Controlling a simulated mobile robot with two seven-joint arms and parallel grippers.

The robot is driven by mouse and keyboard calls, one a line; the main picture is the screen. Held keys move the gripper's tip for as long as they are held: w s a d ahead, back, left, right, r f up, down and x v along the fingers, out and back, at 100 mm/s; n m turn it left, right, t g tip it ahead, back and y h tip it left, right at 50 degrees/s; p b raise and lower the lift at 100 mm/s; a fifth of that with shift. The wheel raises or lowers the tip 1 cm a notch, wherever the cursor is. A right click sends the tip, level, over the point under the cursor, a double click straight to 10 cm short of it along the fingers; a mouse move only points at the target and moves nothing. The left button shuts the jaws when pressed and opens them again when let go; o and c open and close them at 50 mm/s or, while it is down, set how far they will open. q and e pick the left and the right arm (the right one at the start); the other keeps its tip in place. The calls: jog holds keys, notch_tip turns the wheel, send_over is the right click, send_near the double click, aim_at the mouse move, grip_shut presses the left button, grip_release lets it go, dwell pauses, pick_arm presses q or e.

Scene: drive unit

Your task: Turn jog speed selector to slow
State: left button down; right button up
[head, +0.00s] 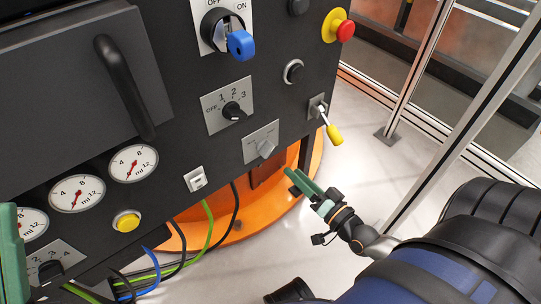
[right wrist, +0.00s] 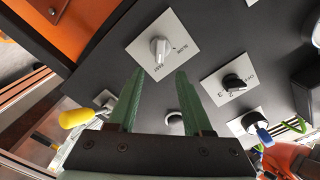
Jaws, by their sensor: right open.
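The jog speed selector appears to be the light grey knob (head: 265,148) on a grey plate (head: 253,138), low on the panel's right side. A green finger of my left gripper (head: 12,250) shows at the left edge, the rest cut off.
A yellow-tipped lever (head: 333,134) sticks out right of the knob. A black selector marked OFF 1 2 3 (head: 231,108) is above it, and a white rocker switch (head: 196,179) lower left. Cables hang below. A red emergency button (head: 345,30) is at upper right.

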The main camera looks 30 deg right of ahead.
aim_at(271, 151)
jog(key=w, duration=0.3)
jog(key=w+b, duration=0.1)
jog(key=w, duration=0.2)
jog(key=w+a+b, duration=0.1)
jog(key=w, duration=0.3)
jog(key=shift+c, duration=0.3)
grip_shut()
